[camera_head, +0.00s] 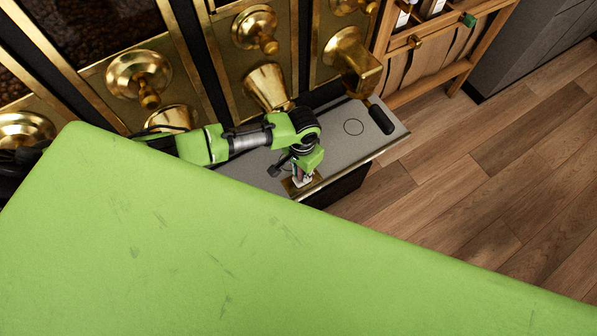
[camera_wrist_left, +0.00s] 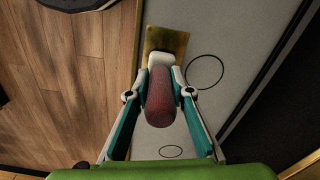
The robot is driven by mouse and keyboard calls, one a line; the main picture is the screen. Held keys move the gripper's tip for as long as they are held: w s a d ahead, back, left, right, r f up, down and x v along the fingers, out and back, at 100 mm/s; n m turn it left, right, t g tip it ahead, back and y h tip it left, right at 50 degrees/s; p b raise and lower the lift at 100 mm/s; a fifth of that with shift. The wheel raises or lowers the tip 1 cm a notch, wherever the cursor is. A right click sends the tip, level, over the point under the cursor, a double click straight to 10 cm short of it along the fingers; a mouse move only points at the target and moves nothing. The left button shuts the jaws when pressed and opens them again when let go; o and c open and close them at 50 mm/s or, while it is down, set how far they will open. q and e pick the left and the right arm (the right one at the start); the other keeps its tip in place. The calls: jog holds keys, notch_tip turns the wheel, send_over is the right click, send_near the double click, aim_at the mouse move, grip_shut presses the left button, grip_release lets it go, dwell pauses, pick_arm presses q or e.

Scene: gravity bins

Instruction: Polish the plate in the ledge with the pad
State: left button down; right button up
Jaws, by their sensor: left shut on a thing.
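The grey ledge (camera_head: 345,150) runs below the brass bins and has a gold front edge. A small brass plate (camera_head: 288,187) lies in it by the front edge; in the left wrist view the brass plate (camera_wrist_left: 164,39) is at top centre. My left gripper (camera_head: 302,178) points down at the plate. In the left wrist view the left gripper (camera_wrist_left: 160,84) is shut on the pad (camera_wrist_left: 159,100), which has a rounded reddish-brown back and a pale end. That end overlaps the plate's near edge; I cannot tell whether they touch. My right gripper is not in view.
Brass bins with knobs (camera_head: 138,78) and spouts (camera_head: 266,86) stand behind the ledge. A black-handled item (camera_head: 380,118) is at the ledge's right end, near a drawn circle (camera_head: 354,127). A wooden rack (camera_head: 440,55) stands behind right. Wooden floor (camera_head: 480,170) is clear.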

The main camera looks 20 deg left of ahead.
pick_arm(q)
jog(key=shift+w+d+b, duration=0.4)
jog(key=shift+w+d, duration=0.25)
jog(key=shift+w, duration=0.2)
jog(key=shift+w+d+b, duration=0.4)
jog(key=shift+w+d, duration=0.25)
jog(key=shift+w, duration=0.2)
jog(key=shift+s+a+p, duration=0.65)
jog(key=shift+s+p, duration=0.25)
jog(key=shift+p, duration=0.2)
jog(key=shift+s+a+f+p, duration=0.1)
jog(key=shift+s+a+p, duration=0.45)
jog(key=shift+s+p, duration=0.15)
jog(key=shift+s+a+f, duration=0.15)
jog(key=shift+s+a, duration=0.05)
jog(key=shift+s, duration=0.05)
